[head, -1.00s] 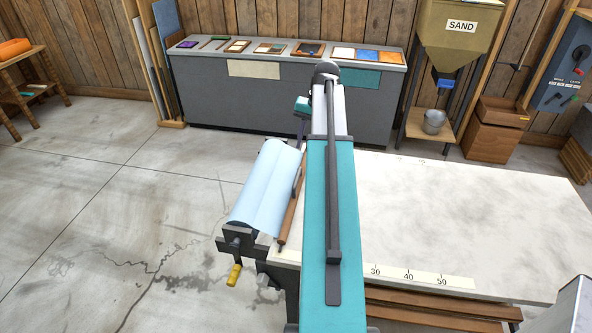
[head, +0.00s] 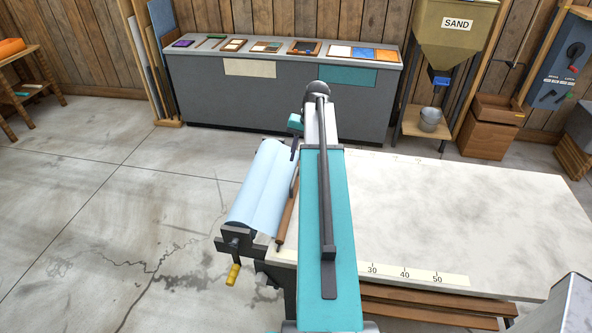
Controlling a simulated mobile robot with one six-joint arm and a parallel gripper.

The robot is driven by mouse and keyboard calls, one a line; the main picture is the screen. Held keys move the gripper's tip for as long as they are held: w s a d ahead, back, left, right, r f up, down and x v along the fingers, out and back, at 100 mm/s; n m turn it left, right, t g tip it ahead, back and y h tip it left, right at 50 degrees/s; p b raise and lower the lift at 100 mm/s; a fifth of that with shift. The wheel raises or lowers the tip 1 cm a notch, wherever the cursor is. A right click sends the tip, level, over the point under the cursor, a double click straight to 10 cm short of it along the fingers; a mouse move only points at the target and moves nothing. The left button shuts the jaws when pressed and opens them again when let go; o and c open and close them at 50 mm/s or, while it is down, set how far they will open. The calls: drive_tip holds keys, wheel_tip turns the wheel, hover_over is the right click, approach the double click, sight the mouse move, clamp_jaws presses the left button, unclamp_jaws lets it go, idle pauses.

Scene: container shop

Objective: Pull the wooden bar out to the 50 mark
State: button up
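The wooden bar (head: 287,217) lies along the left end of the pale table, beside a light blue roll (head: 262,190). Its far part is partly hidden behind my arm. A pale scale strip (head: 420,275) on the table's front edge shows 30, 40 and 50; its lower numbers are hidden by my arm. The 50 mark (head: 437,279) is well to the right of the bar. My gripper (head: 294,155) is at the far end of the bar, pointing down. Its fingers are too small and hidden to tell if they touch or hold the bar.
The table top (head: 460,205) is bare to the right of my arm. A yellow-handled crank (head: 233,274) sticks out below the roll. A grey counter (head: 280,105) with samples stands behind, and a sand hopper (head: 455,35) over a bucket (head: 430,119) at the back right.

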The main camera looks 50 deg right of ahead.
sight(295, 175)
drive_tip(key=shift+w+a+f+p, duration=0.2)
drive_tip(key=shift+f+p, duration=0.15)
drive_tip(key=shift+f, duration=0.95)
drive_tip(key=shift+w+a+f+p, duration=0.1)
drive_tip(key=shift+w+f+p, duration=0.25)
drive_tip(key=shift+f, duration=0.9)
drive_tip(key=shift+w+a+f+p, duration=0.1)
drive_tip(key=shift+f+p, duration=0.3)
drive_tip(key=shift+f, duration=0.9)
clamp_jaws()
drive_tip(key=shift+d, duration=0.1)
